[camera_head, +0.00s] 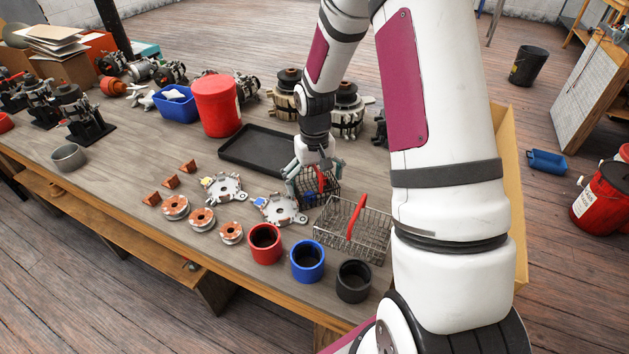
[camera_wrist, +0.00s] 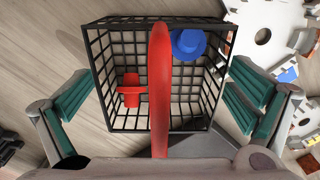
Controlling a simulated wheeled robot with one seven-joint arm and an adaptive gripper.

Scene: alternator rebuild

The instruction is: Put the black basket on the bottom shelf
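The black basket (camera_head: 322,199) is a small wire basket with a red handle, standing on the wooden table. In the wrist view the basket (camera_wrist: 97,75) fills the middle, its handle crossing over the top. It holds a blue round piece (camera_wrist: 189,42) and a red piece (camera_wrist: 131,89). My gripper (camera_head: 316,171) is over the basket. In the wrist view its green-padded fingers (camera_wrist: 160,100) are wide apart, on either side of the basket, with the handle between them and no grip visible. The bottom shelf (camera_head: 105,232) is a wooden board under the table, partly hidden by the tabletop.
A larger silver wire basket (camera_head: 371,235) with a red handle stands close to the right. Red (camera_head: 265,244), blue (camera_head: 307,261) and black (camera_head: 353,281) cups line the front edge. A black tray (camera_head: 259,150) lies behind; metal plates (camera_head: 279,208) lie to the left.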

